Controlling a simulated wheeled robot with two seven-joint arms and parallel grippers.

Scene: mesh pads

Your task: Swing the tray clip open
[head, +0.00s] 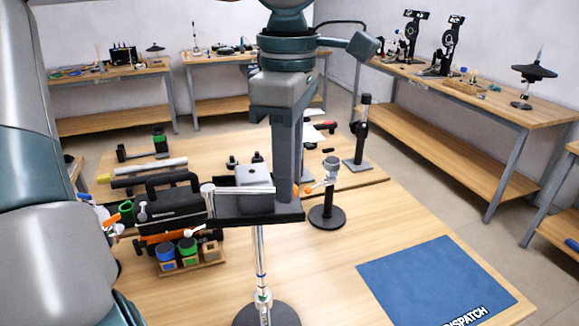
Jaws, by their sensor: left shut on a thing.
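A small black tray (258,215) sits at the middle of the view, above a silver pole with a round dark base. A pale silver bar, which looks like the tray clip (240,190), lies across the tray from an upright pin at the left towards my gripper. My left gripper (288,196) comes down from above, its fingers pointing down at the tray's right end. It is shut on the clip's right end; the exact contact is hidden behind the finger. My right gripper is not in view.
A small stand with a dark round base (327,217) is close to the tray's right, with an orange-tipped piece beside it. A black toolbox (172,205) and a wooden block of coloured cups (190,262) crowd the left. A blue mat (435,280) lies right; wood around it is clear.

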